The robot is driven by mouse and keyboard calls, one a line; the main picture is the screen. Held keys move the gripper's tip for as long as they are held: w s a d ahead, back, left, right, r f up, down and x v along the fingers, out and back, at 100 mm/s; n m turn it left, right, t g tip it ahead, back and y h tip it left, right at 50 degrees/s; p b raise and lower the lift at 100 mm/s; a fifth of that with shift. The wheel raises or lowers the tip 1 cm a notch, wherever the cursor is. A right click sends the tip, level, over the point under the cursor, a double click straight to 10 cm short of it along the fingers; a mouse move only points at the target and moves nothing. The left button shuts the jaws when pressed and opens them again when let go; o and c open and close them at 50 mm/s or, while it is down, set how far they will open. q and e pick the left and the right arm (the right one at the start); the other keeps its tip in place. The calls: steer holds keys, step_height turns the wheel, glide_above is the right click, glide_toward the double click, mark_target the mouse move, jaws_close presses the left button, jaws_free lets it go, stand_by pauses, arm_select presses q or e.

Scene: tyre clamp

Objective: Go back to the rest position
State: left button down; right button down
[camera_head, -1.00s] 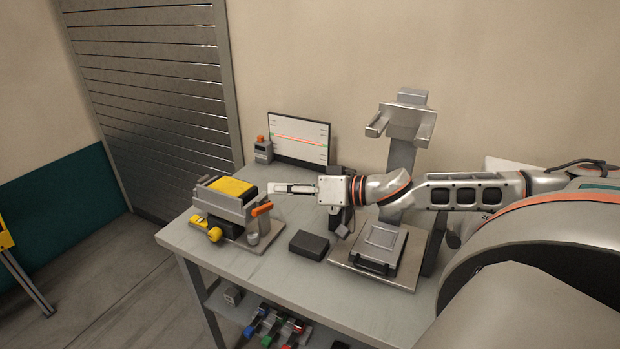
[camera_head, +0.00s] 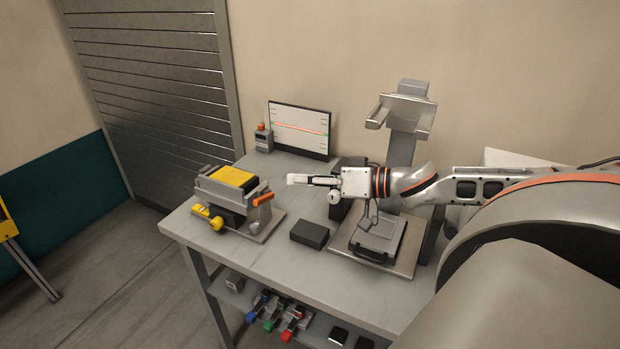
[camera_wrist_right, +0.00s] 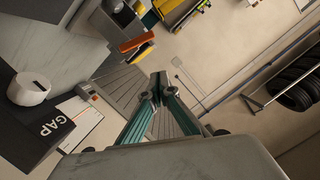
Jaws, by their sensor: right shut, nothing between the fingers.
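My right gripper (camera_head: 297,180) points left above the grey table, to the right of the clamp fixture and apart from it. Its fingers are shut and empty; the fingertips also meet in the right wrist view (camera_wrist_right: 160,82). The clamp fixture (camera_head: 236,192) has a yellow top and an orange handle (camera_head: 263,199), and sits on a base plate on the table's left part. In the right wrist view the orange handle (camera_wrist_right: 137,43) shows at the top. My left gripper is in neither view.
A monitor (camera_head: 300,128) stands at the table's back. A black box (camera_head: 309,234) lies on the table (camera_head: 265,270). A tall grey stand (camera_head: 404,125) rises behind my right arm, with a grey case (camera_head: 378,236) before it. Several coloured items sit on the lower shelf.

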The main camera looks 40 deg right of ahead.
steer(key=shift+v, duration=1.35)
